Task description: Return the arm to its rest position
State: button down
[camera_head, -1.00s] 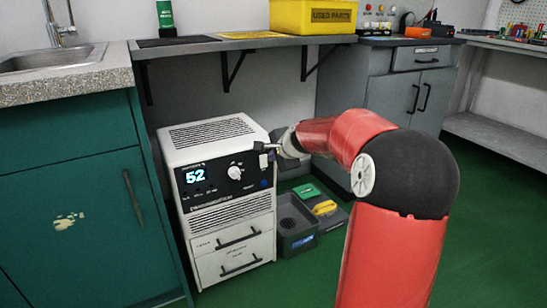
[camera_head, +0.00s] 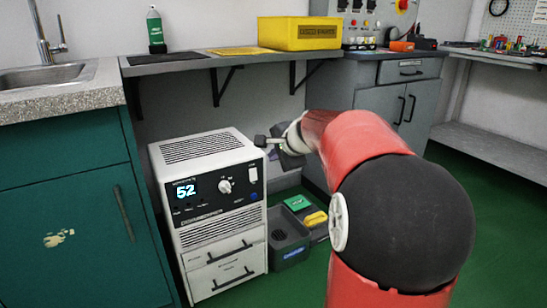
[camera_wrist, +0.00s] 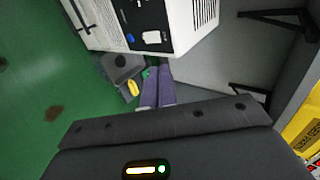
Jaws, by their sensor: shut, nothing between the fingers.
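My red arm (camera_head: 355,140) reaches from the lower right toward the white burn-in unit, with its elbow bent. My gripper (camera_head: 264,141) is at the unit's upper right front corner in the head view; I cannot tell whether it touches. In the wrist view my gripper (camera_wrist: 157,72) shows its two fingers together and empty, below the unit in the picture. The white unit (camera_head: 212,200) has a display reading 52, a round knob (camera_head: 224,186), a light switch (camera_head: 253,175) and two drawers at the bottom.
A grey bin (camera_head: 288,240) and a case with green and yellow items (camera_head: 314,219) stand on the floor right of the unit. A shelf (camera_head: 190,63) with a yellow used-parts box (camera_head: 299,32) hangs above. Teal cabinet (camera_head: 75,230) at left; green floor free at right.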

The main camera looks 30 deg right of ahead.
dwell(0.3)
jog(key=s+a+r+n+g+p, duration=0.3)
jog(key=s+a+n+p, duration=0.2)
jog(key=s+a+n, duration=0.65)
jog(key=s+a+f+n+p, duration=0.1)
jog(key=s+a+n+p, duration=0.1)
jog(key=s, duration=0.7)
jog(key=s+a+f+n+g+p, duration=0.1)
jog(key=s+a+n, duration=0.3)
jog(key=s, duration=0.5)
jog(key=shift+s+a+f+g+p, duration=0.15)
jog(key=shift+s+a+g+p, duration=0.15)
jog(key=shift+a+p, duration=0.35)
jog(key=c, duration=2.1)
grip_release()
